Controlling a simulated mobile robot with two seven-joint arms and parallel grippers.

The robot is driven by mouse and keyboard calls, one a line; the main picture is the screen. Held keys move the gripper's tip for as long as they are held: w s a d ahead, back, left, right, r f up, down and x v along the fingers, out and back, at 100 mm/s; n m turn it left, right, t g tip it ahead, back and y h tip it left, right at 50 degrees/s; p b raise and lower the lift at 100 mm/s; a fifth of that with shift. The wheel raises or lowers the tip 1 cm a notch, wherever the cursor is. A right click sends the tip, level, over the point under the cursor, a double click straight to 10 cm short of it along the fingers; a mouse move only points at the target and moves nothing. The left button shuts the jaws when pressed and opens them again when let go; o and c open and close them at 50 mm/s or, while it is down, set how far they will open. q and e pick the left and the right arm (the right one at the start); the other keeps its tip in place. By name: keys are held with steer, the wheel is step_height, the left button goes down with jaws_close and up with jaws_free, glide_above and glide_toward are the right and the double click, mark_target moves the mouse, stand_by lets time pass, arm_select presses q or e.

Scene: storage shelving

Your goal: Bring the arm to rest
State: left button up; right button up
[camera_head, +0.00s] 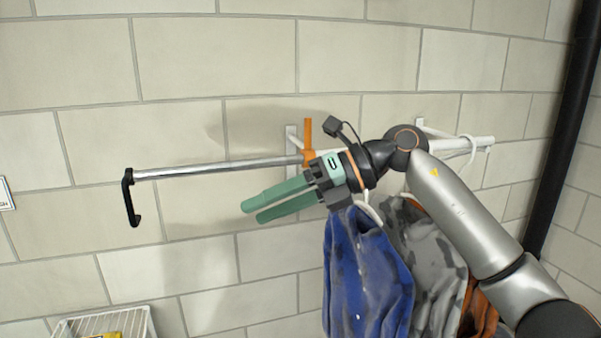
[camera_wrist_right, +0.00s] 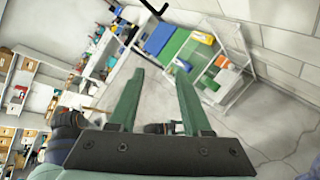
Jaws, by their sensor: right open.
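My right gripper (camera_head: 250,212) has two green fingers that point left and slightly down in the head view. My right arm (camera_head: 465,220) comes in from the lower right and is raised in front of the wall rail. In the right wrist view the green fingers (camera_wrist_right: 157,92) stand apart with nothing between them. The gripper is open and empty.
A metal rail (camera_head: 220,165) with a black hooked end sticks out left. A blue garment (camera_head: 365,275) and a grey garment (camera_head: 425,265) hang below my wrist, close to it. A white wire basket (camera_head: 135,322) is at lower left. A black pipe (camera_head: 560,140) runs down at right.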

steer(key=d+f+m+t+h, duration=0.1)
steer(key=d+f+m+t, duration=0.4)
steer(key=f+m, duration=0.5)
steer(key=d+f+m+t+h, duration=0.1)
steer(key=d+f+m+t, duration=0.2)
steer(key=f+m+t, duration=0.75)
steer(key=d+f+m+t+h, duration=0.2)
steer(key=d+f+m+t, duration=0.15)
steer(key=f+m, duration=0.65)
steer(key=s+d+f+m+g+h, duration=0.2)
steer(key=s+d+f+m+g, duration=0.1)
steer(key=s+f, duration=0.4)
steer(key=s+d+f+m+g+h, duration=0.2)
steer(key=s+d+f+m+g, duration=0.1)
steer(key=s+f, duration=0.5)
steer(key=s+d+f+m+g+h, duration=0.3)
steer(key=s+d+f+m, duration=0.1)
steer(key=s+f, duration=0.3)
steer(key=shift+s+f+m, duration=0.4)
steer(key=shift+s+m, duration=0.2)
steer(key=shift+m, duration=0.25)
